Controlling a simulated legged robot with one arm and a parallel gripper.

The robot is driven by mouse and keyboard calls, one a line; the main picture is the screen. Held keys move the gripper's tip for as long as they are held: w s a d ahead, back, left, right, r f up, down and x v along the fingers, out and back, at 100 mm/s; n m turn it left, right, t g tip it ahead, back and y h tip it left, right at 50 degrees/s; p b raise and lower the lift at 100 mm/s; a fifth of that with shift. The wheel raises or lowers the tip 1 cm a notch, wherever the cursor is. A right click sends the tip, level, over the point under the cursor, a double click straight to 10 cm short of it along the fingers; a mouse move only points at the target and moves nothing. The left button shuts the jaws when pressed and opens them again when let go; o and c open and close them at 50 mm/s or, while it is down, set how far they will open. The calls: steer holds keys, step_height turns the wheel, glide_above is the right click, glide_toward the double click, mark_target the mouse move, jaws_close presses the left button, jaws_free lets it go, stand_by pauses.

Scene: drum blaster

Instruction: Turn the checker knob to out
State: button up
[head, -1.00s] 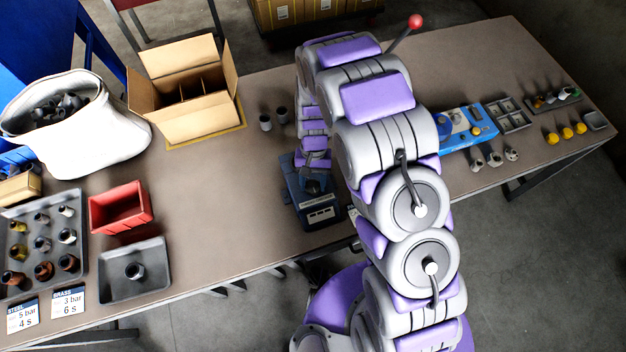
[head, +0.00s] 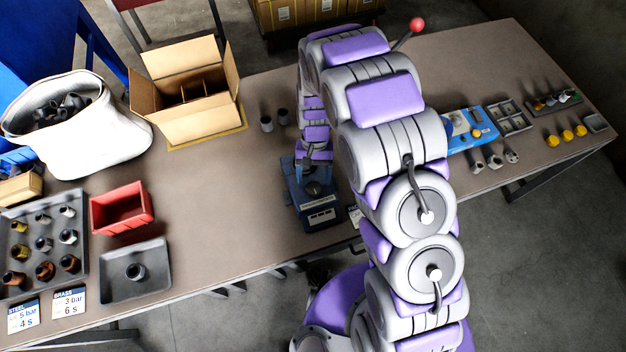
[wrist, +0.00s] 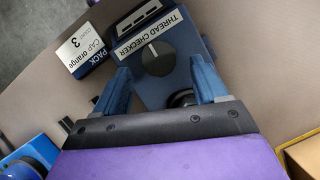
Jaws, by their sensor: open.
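The thread checker (head: 316,200) is a blue box on the bench near its front edge, partly under my arm. In the wrist view the checker (wrist: 190,62) shows its "THREAD CHECKER" label and a round dark knob (wrist: 158,58) with a light pointer line. A second dark round part (wrist: 182,98) sits on the checker closer to my gripper and is partly hidden. My gripper (wrist: 161,80) is open and empty, its two blue fingers on either side of the checker's near end. The knob lies beyond the fingertips, apart from them. The knob's position words are not readable.
A red bin (head: 122,208), grey tray (head: 136,289) and open carton (head: 190,124) are to the left. Bench between bin and checker is clear.

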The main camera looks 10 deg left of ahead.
steer(key=p+v, duration=0.1)
steer(key=v, duration=1.3)
steer(key=shift+r, duration=0.1)
steer(key=s+d+r+m+t, duration=0.1)
steer(key=s+d+r, duration=0.3)
steer(key=d+r, duration=0.35)
steer(key=s+d+r, duration=0.5)
steer(key=d+r, duration=0.1)
steer(key=d, duration=0.2)
steer(key=s+d+r+b, duration=0.1)
steer(key=s+d, duration=0.3)
steer(key=s, duration=0.5)
steer(key=s+d+r+m+t, duration=0.1)
steer(key=s+d, duration=0.3)
steer(key=s, duration=0.5)
steer(key=shift+d+t+y+b, duration=0.3)
steer(key=shift+y+b, duration=0.1)
